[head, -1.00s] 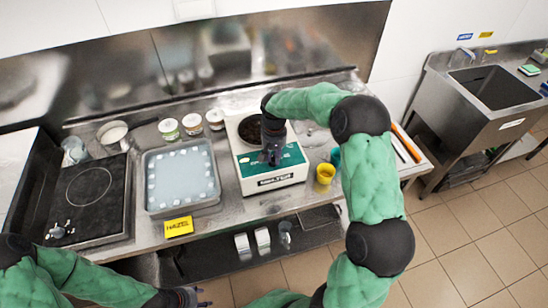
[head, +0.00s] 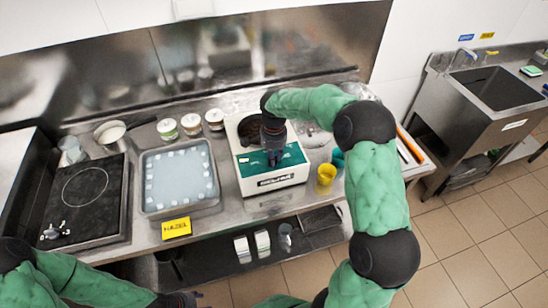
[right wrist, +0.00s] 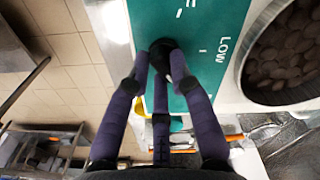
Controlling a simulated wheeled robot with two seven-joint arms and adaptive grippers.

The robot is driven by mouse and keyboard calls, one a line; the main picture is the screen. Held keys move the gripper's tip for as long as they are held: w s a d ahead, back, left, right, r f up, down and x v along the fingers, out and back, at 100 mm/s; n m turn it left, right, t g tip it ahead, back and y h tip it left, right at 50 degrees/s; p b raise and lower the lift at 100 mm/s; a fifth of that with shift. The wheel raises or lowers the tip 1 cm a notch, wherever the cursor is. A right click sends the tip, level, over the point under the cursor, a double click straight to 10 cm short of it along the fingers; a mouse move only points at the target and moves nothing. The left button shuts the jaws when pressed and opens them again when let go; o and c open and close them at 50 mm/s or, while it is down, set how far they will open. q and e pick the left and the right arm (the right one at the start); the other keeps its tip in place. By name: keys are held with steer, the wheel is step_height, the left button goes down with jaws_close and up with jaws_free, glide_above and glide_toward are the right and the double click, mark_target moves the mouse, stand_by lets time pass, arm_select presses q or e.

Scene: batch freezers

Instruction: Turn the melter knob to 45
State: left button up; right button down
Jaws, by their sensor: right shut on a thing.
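The melter (head: 284,181) is a white box with a green front panel, standing mid-counter in the head view. Its green panel (right wrist: 222,22) also shows in the right wrist view, with white marks and the word LOW. My right gripper (head: 272,158) reaches down onto the panel from above. In the right wrist view its fingers are shut around the black knob (right wrist: 160,50). The fingers partly cover the knob, and I cannot read its setting. My left gripper (head: 188,299) is at the bottom edge of the head view, away from the melter; its fingers are too unclear to judge.
The melter's round pot of brown pieces (right wrist: 285,55) is beside the panel. A yellow cup (head: 325,176) stands close right of the melter. A tray (head: 181,209) and a hob (head: 86,190) lie to the left. Several small tubs line the back. A sink (head: 490,95) is far right.

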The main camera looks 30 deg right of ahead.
steer(key=shift+m, duration=1.2)
steer(key=c, duration=1.1)
jaws_free()
step_height(320, 180, up, 12)
